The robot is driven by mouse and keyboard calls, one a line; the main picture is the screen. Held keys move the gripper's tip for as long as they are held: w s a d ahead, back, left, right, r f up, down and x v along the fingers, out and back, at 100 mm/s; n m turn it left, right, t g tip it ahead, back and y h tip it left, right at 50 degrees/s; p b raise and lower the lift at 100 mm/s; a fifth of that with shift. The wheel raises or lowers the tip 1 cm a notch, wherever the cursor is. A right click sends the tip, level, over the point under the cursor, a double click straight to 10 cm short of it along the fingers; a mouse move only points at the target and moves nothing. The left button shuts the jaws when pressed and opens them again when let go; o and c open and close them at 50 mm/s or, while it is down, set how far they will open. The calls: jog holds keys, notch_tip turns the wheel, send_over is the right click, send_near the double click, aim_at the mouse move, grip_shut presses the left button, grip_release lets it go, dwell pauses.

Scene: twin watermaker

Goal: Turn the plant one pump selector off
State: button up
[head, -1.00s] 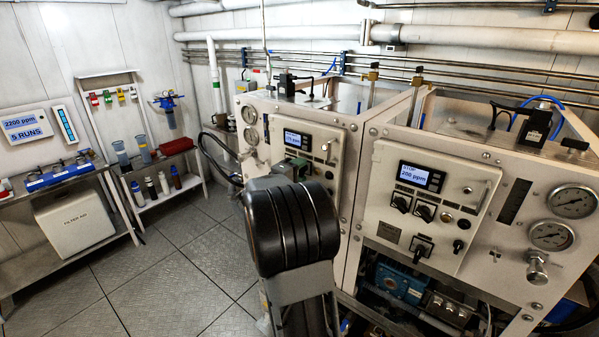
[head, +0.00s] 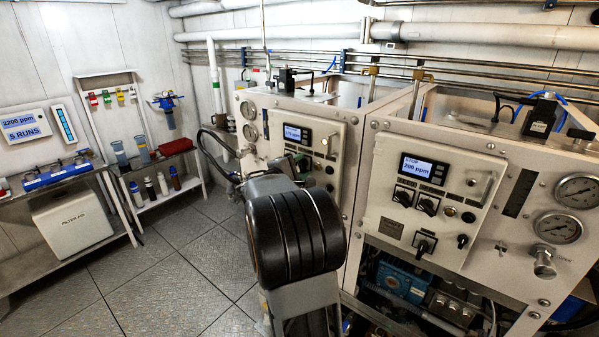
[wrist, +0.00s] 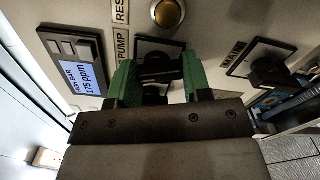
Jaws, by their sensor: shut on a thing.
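In the wrist view, the pump selector (wrist: 158,47) is a black knob on a dark square plate, beside a label reading PUMP. My gripper (wrist: 159,77) has green fingers, one on each side of the knob, and is shut on it. The fingers and palm hide part of the knob, so its exact pointing is hard to tell. The display (wrist: 83,75) beside it reads 175 ppm, with HIGH BAR above. In the head view, my arm covers much of the left machine's panel (head: 335,150), and the selector is hidden there.
A second black selector (wrist: 268,65), labelled MAIN, sits close to the right finger. A round amber button (wrist: 168,13) is above. The right machine's similar panel (head: 462,235) has a display (head: 424,169) reading STOP, 200 ppm. Open floor (head: 185,290) lies to the left.

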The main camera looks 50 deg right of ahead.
jog(key=n, duration=0.3)
jog(key=shift+n+b, duration=0.3)
jog(key=shift+n, duration=0.1)
jog(key=shift+r+n, duration=0.1)
jog(key=shift+n, duration=1.8)
jog(key=o, duration=0.9)
jog(key=shift+a+f, duration=0.25)
jog(key=shift+a, duration=0.2)
jog(key=a, duration=0.4)
jog(key=a+b, duration=0.1)
jog(key=a, duration=0.2)
jog(key=shift+s+a+r, duration=0.1)
jog(key=shift+s+r, duration=0.15)
